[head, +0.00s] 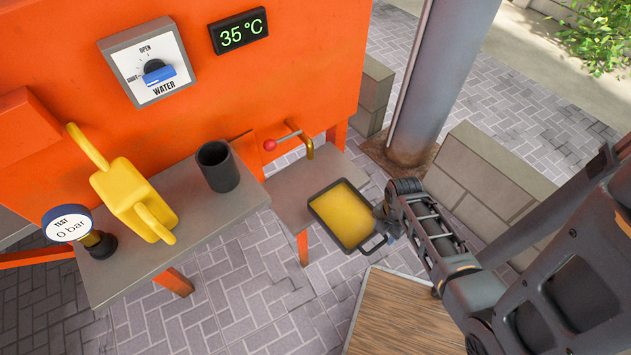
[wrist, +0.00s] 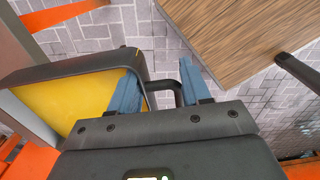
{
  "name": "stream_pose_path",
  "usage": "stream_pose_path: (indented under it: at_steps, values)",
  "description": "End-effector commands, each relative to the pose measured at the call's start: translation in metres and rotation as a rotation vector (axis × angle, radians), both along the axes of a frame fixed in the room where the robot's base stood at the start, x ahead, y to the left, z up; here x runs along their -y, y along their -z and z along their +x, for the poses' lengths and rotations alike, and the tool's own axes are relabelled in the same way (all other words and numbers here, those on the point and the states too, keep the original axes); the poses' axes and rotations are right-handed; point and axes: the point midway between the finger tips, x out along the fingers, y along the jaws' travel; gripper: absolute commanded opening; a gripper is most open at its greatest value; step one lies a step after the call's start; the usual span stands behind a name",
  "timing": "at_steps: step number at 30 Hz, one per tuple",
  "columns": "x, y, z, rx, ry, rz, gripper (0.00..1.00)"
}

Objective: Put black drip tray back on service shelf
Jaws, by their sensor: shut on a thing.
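The black drip tray (head: 313,207) has a yellow inside and shows at the middle of the head view. It overlaps the right edge of a small grey shelf (head: 285,185) below the spout; I cannot tell whether it rests there. My gripper (head: 381,232) is shut on the tray's handle on its right side. In the wrist view, the tray (wrist: 75,68) is at the left and its handle lies between the blue fingers of my gripper (wrist: 163,88). A longer grey shelf (head: 125,272) stands at the left; I cannot tell which is the service shelf.
A red-knobbed lever (head: 283,141) and brass spout (head: 309,148) are above the tray. A wooden board (head: 400,315) and grey post (head: 435,85) are nearby.

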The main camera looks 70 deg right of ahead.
Motion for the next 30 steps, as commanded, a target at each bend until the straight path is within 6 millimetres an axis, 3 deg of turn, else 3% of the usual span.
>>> stream_pose_path:
  at_steps: [11,30]
  values:
    - [0.001,-0.005,0.001,0.002,0.000,-0.001,0.00]
    - [0.001,-0.039,0.001,0.002,0.000,-0.001,0.00]
